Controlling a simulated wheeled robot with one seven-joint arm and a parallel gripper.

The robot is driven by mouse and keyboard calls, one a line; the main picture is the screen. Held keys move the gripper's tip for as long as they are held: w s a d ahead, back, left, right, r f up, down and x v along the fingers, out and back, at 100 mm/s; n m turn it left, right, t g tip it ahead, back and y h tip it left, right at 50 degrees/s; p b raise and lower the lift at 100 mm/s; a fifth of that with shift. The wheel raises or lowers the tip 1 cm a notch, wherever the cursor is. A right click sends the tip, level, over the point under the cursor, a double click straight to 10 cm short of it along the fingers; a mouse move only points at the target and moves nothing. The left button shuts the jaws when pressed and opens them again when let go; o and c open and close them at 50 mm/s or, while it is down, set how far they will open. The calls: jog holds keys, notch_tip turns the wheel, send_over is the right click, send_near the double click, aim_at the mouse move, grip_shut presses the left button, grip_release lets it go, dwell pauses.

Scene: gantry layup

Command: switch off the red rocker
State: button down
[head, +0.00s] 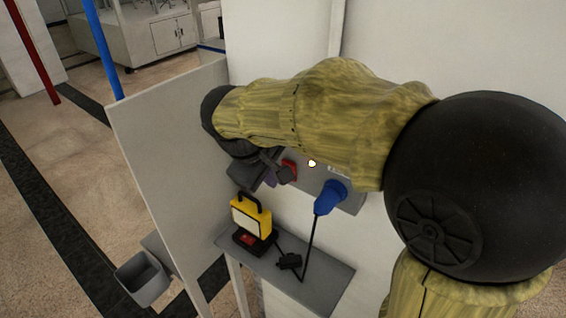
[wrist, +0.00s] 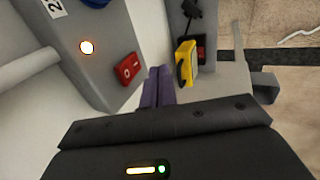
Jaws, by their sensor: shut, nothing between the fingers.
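The red rocker (wrist: 128,68) sits on a grey wall box (wrist: 93,75), with white marks on its face; which side is pressed I cannot tell. It also shows in the head view (head: 289,170), partly hidden by my gripper. A small round indicator (wrist: 86,47) on the same box glows. My gripper (wrist: 159,72) is shut and empty, its purple fingers just to the right of the rocker in the wrist view; contact cannot be told. In the head view my gripper (head: 270,181) is beside the box, below my forearm.
A yellow work lamp (head: 250,216) with a red part on its base stands on a grey shelf (head: 325,285) below the box. A blue plug (head: 328,197) with a black cable hangs from the box. A light panel (head: 165,165) stands to the left, a grey bin (head: 142,280) beyond it.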

jog(key=shift+w+d+f+p, duration=0.15)
jog(key=shift+w+d+p, duration=0.5)
jog(key=shift+w, duration=0.25)
jog(key=shift+w+d+f+p, duration=0.1)
jog(key=shift+w+d+p, duration=0.45)
jog(key=shift+w+d, duration=0.25)
jog(key=shift+w, duration=0.1)
jog(key=shift+w+d+r, duration=0.15)
jog(key=shift+w+d, duration=0.05)
jog(key=shift+w, duration=0.05)
jog(key=shift+r+p, duration=0.8)
jog(key=shift+r, duration=0.05)
jog(key=shift+a, duration=0.1)
